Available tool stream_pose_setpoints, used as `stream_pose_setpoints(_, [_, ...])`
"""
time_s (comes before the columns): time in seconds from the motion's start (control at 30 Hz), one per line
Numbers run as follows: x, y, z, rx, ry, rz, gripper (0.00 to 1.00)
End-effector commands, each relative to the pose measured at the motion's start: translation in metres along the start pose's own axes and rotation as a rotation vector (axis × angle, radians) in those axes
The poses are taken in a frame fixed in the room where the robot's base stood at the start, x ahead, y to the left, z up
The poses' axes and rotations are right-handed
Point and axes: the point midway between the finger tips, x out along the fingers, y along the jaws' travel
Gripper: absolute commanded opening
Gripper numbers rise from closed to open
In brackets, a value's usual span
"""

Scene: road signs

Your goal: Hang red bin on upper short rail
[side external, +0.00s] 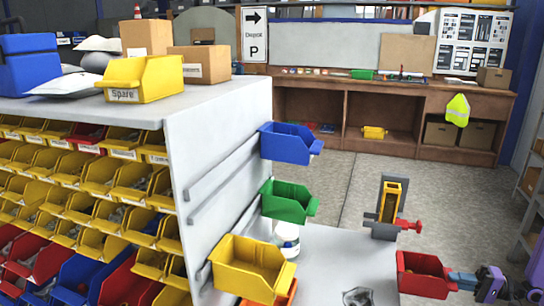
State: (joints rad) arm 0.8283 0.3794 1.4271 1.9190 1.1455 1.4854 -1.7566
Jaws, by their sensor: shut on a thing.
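The red bin (422,275) is at the lower right, roughly upright, above or at the right edge of the grey work surface. My gripper (462,281) comes in from the right and is shut on the red bin's right side. Rails run along the grey side panel of the shelf unit; the upper rail (222,168) has a bare stretch at left. A blue bin (288,144) is at the far end of the upper rail. A green bin (288,202) is below the blue one. A yellow bin (250,270) is at the lower near part of the panel.
A grey stand with a yellow insert (390,203) and a red handle rises behind the red bin. A white jar (287,238) stands near the panel under the green bin. An orange bin (287,293) shows partly below the yellow bin. The grey surface (345,262) is mostly clear.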

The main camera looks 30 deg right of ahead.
Motion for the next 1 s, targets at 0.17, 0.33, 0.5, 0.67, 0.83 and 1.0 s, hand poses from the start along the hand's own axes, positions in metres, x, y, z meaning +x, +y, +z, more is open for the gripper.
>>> stream_pose_setpoints(0.17, [0.000,-0.001,0.000,0.000,0.000,-0.002,0.00])
stream_pose_setpoints(0.33, [0.001,-0.005,-0.003,-0.002,0.000,-0.002,0.00])
stream_pose_setpoints(0.5, [0.009,-0.032,-0.017,-0.007,0.004,0.000,0.00])
stream_pose_setpoints(0.67, [0.023,-0.074,-0.033,-0.008,0.014,-0.001,0.00])
stream_pose_setpoints(0.83, [0.041,-0.119,-0.041,-0.008,0.023,-0.002,0.00])
stream_pose_setpoints(1.0, [0.060,-0.163,-0.039,-0.008,0.032,-0.002,0.00])
